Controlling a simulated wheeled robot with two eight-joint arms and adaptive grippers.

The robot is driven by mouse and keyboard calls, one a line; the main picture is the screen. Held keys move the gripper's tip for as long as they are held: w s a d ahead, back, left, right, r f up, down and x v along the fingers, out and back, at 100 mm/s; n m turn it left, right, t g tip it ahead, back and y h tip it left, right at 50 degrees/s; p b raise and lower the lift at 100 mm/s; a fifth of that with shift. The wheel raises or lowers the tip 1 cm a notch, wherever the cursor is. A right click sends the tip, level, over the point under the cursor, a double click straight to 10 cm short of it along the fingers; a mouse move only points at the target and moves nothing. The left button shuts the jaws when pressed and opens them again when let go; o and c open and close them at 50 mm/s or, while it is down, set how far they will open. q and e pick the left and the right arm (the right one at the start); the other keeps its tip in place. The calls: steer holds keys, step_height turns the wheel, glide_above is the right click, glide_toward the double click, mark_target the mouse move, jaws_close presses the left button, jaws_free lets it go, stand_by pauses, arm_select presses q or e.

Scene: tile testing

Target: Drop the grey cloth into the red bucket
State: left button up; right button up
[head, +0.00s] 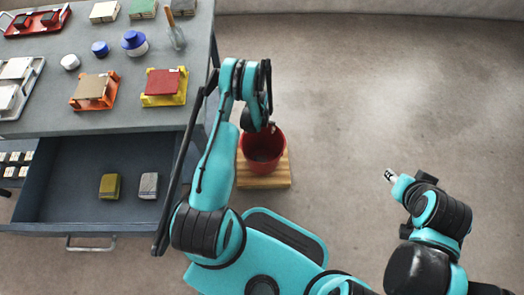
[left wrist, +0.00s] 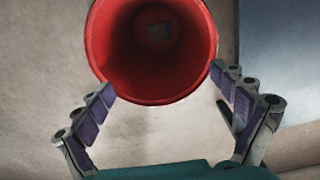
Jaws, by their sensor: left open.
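The red bucket (head: 263,153) stands upright on a wooden board on the floor, right of the table. My left gripper (head: 262,128) is over its far rim, partly hidden by my arm. In the left wrist view the gripper (left wrist: 162,82) is open, nothing between its fingers, facing the mouth of the bucket (left wrist: 110,40). A small dark grey patch (left wrist: 159,31) shows at the bucket's bottom; I cannot tell whether it is cloth. A grey folded cloth-like block (head: 149,185) lies in the open drawer. My right gripper (head: 390,177) is far right, away from everything; its fingers are too small to judge.
The open drawer (head: 60,208) also holds a yellow-green block (head: 110,186). The grey table (head: 105,60) above carries an orange stand (head: 78,102), a yellow stand (head: 150,100), blue-lidded jars, a brush and tiles. The floor (head: 400,90) on the right is clear.

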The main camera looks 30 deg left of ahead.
arm_select(q)
step_height(320, 180, up, 9)
steer(key=shift+r, duration=0.2)
stand_by(0.5)
